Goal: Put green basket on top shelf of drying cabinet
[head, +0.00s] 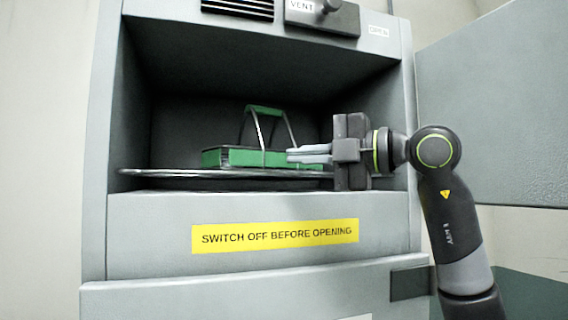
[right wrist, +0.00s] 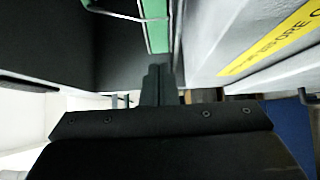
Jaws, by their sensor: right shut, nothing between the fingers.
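The green basket (head: 232,157) sits upright on a round dark shelf with a metal rim (head: 150,172) inside the open drying cabinet (head: 97,200). Its wire handle with a green grip (head: 264,111) stands up. My right gripper (head: 292,155) reaches in from the right, in front of the basket's right part, its fingers shut and empty. In the right wrist view the shut fingers (right wrist: 158,72) point toward the green basket (right wrist: 156,28) at the top edge. I cannot tell whether they touch it. My left gripper is not in view.
The cabinet door (head: 490,110) stands open at the right, behind my right arm. A vent control (head: 322,15) is above the opening. A yellow warning label (head: 275,236) is on the front below it. The shelf's left side is free.

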